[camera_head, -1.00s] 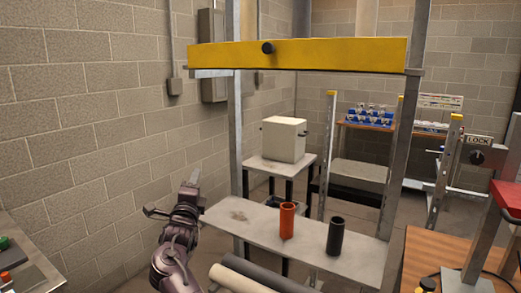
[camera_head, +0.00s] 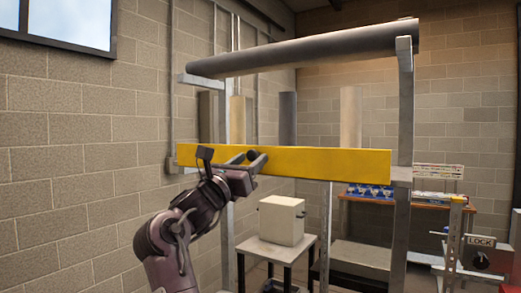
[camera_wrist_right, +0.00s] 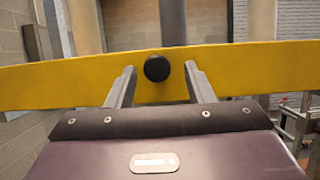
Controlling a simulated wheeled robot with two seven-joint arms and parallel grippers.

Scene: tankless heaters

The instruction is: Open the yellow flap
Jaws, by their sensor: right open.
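The yellow flap (camera_head: 325,162) is a long horizontal board between two grey metal posts, and it looks closed. A round black knob (camera_wrist_right: 157,68) sits on its face and also shows in the head view (camera_head: 252,155). My right gripper (camera_head: 247,160) is raised in front of the flap. In the right wrist view, its two open fingers (camera_wrist_right: 160,72) are on either side of the knob, with gaps between them and it. I cannot tell how far the fingertips are from the flap's face. My left gripper is not in view.
A thick grey pipe (camera_head: 300,50) lies across brackets above the flap. A metal post (camera_head: 402,120) stands at the right. A white box (camera_head: 281,220) sits on a small table behind. A block wall (camera_head: 70,170) is on the left.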

